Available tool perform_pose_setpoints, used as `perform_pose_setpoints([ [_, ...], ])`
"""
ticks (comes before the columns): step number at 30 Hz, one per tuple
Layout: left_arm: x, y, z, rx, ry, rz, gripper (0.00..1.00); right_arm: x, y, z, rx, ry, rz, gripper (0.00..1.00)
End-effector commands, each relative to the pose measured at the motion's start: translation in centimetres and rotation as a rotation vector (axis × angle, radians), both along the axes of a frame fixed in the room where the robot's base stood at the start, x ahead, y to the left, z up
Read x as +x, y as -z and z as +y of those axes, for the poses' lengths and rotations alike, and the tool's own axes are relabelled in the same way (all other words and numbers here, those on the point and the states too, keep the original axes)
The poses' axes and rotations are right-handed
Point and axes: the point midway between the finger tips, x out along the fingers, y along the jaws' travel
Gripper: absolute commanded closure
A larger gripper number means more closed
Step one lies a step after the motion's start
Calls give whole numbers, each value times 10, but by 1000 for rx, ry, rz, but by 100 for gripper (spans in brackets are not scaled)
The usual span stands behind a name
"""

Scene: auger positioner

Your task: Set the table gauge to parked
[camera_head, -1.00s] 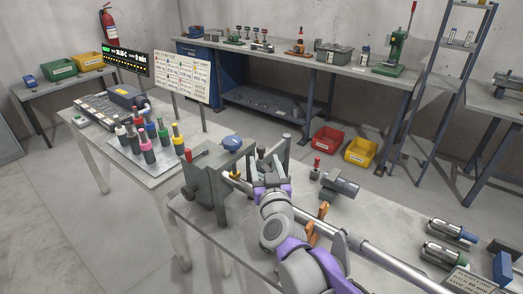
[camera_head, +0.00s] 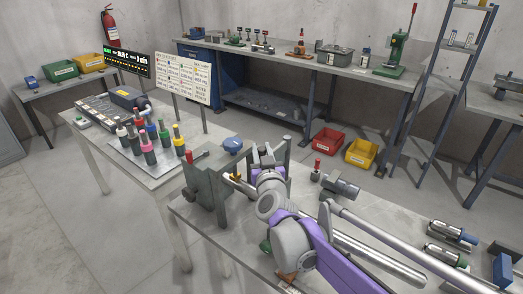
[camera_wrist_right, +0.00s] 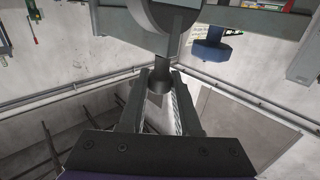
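A grey fixture (camera_head: 207,190) with a red-knobbed lever (camera_head: 187,160) stands at the left end of the near table (camera_head: 190,213). I cannot tell for certain which part is the table gauge. My right gripper (camera_head: 266,158) is just right of this fixture, partly hidden by its own wrist. In the right wrist view, the fingers (camera_wrist_right: 160,85) stand apart on either side of a short dark stem (camera_wrist_right: 157,84) below a round grey part (camera_wrist_right: 168,14). Whether they grip the stem is unclear. My left gripper is not in view.
A motor-like cylinder (camera_head: 340,186) is to the right, with metal cylinders (camera_head: 452,232) and a blue block (camera_head: 502,270) farther right. Colored-topped tools (camera_head: 147,146) crowd the left table.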

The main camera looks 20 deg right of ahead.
Motion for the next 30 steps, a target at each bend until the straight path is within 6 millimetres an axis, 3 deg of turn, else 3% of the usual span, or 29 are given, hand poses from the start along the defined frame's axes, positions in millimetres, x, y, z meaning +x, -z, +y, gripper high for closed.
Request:
perform_pose_setpoints([
  [1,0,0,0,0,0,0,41,0,0,0,0,0,0,82],
  [4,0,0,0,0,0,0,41,0,0,0,0,0,0,100],
  [30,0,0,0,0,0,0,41,0,0,0,0,0,0,100],
])
